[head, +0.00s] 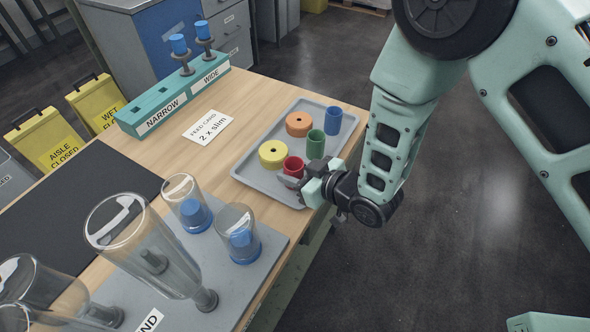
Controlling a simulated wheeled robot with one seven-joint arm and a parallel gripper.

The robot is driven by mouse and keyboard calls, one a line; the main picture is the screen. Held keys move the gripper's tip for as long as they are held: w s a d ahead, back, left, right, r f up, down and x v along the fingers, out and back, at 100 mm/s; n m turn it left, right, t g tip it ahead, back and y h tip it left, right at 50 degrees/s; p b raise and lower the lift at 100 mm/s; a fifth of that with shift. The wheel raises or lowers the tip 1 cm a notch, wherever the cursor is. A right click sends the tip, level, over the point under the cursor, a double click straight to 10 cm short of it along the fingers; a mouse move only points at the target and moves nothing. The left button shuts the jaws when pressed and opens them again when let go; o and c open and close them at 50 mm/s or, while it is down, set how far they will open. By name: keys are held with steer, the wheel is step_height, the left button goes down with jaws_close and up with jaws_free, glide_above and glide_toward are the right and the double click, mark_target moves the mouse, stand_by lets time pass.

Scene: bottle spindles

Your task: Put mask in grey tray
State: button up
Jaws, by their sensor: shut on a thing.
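The grey tray (248,174) lies on the wooden table's right side. It holds a red cup-shaped piece (293,165), a green cylinder (316,142), a blue cylinder (333,121), an orange ring (298,123) and a yellow ring (273,153). I cannot tell which piece is the mask. My gripper (296,182) reaches in from the right, over the tray's near right edge. It is shut on the red piece, whose lower side is partly hidden by the fingers. The red piece is in the tray area; whether it touches the tray floor is unclear.
Clear bottles (140,245) stand on spindles on a grey board (265,262) at the front left. A teal rack (172,103) marked NARROW and WIDE stands at the back. A card (208,127) reads "2 x slim". A black mat (70,205) lies left.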

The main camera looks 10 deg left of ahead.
steer(key=shift+f, duration=0.2)
steer(key=o, duration=0.9)
steer(key=shift+o, duration=0.2)
steer(key=shift+r, duration=0.1)
